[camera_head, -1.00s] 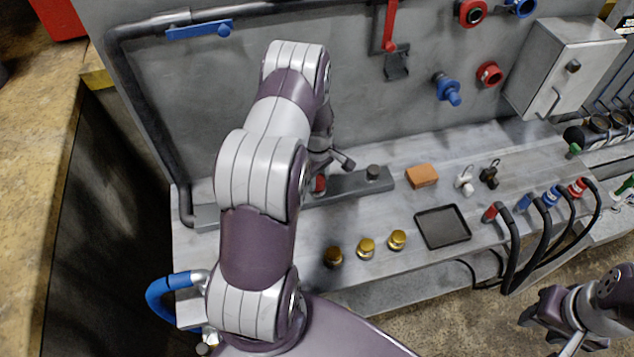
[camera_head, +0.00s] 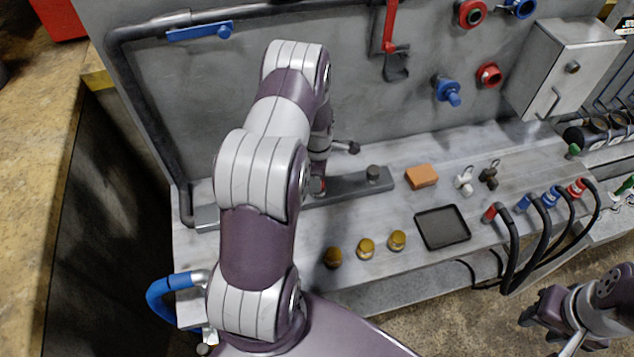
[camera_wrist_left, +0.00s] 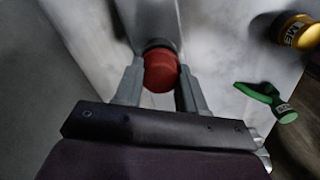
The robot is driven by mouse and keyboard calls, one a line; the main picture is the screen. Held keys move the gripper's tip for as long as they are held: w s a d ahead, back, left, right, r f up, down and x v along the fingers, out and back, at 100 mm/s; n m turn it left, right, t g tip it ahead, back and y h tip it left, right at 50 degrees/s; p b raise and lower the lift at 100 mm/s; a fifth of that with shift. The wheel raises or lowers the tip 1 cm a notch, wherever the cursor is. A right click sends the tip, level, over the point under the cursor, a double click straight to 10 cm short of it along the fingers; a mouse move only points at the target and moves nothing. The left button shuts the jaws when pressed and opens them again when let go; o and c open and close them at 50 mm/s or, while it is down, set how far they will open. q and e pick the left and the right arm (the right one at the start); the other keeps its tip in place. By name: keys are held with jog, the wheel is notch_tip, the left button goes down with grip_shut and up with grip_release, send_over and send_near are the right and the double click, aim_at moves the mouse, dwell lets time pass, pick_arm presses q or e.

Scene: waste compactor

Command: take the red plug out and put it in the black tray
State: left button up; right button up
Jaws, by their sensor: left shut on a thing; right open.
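The red plug (camera_wrist_left: 161,74) sits between the two fingers of my left gripper (camera_wrist_left: 161,80) in the left wrist view, which is shut on it. A dark collar shows just beyond the plug, against the grey bar (camera_wrist_left: 148,18). In the head view a little red of the plug (camera_head: 318,186) shows at the grey bar (camera_head: 350,186); my left arm hides much of it. I cannot tell whether the plug is still seated. The black tray (camera_head: 442,228) lies empty on the bench to the right. My right gripper (camera_head: 545,315) is open and empty, off the bench's front.
An orange block (camera_head: 421,176) and small white and black fittings lie behind the tray. Black hoses with coloured ends (camera_head: 509,240) stand right of it. A green-handled part (camera_wrist_left: 268,100) shows in the wrist view.

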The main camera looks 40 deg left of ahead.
pick_arm(q)
jog(key=shift+r, duration=0.25)
jog(key=shift+r+p, duration=1.95)
jog(key=shift+r, duration=0.5)
